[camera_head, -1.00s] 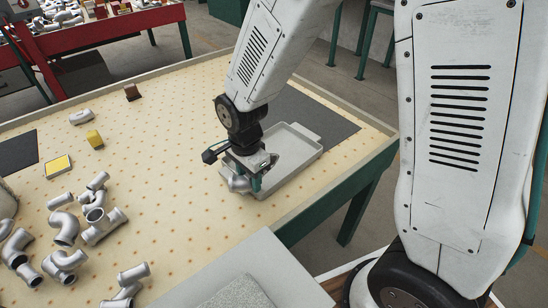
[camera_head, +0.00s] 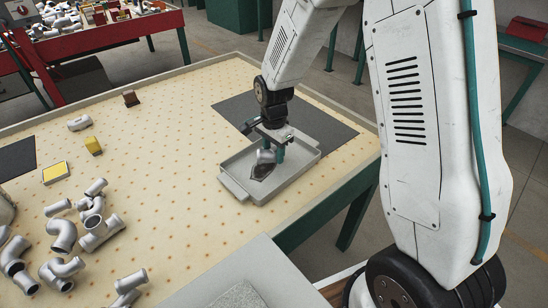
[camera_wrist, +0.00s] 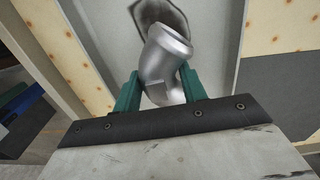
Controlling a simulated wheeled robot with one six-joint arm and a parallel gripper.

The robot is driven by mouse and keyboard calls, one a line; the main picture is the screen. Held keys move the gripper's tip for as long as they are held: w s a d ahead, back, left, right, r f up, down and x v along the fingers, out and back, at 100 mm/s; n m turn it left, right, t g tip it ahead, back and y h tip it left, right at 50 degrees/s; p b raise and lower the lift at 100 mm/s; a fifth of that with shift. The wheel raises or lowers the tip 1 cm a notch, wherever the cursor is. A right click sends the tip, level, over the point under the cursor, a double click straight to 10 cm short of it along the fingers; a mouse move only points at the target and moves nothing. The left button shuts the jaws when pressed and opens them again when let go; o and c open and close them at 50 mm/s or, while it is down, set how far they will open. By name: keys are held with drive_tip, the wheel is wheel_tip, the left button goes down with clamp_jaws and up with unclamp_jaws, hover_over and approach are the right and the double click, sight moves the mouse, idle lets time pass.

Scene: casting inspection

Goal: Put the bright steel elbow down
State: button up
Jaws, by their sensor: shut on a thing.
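The bright steel elbow (camera_wrist: 168,58) is between the green fingers of my gripper (camera_wrist: 160,88) in the wrist view. My gripper is shut on it. In the head view the elbow (camera_head: 265,157) hangs from my gripper (camera_head: 269,155) over the grey tray (camera_head: 228,184), inside its rim. A dark shadow lies on the tray floor under the elbow. I cannot tell whether the elbow touches the floor.
A dark grey mat (camera_head: 235,110) lies behind the tray. Several steel pipe fittings (camera_head: 62,232) lie at the left of the table. A yellow block (camera_head: 93,145), a yellow-topped pad (camera_head: 56,169) and a brown block (camera_head: 130,97) stand farther back. The table middle is clear.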

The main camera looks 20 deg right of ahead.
wheel_tip(320, 180, down, 3)
drive_tip(key=shift+a+r, duration=0.1)
drive_tip(key=shift+r, duration=0.1)
drive_tip(key=o, duration=1.3)
drive_tip(key=shift+f, duration=0.1)
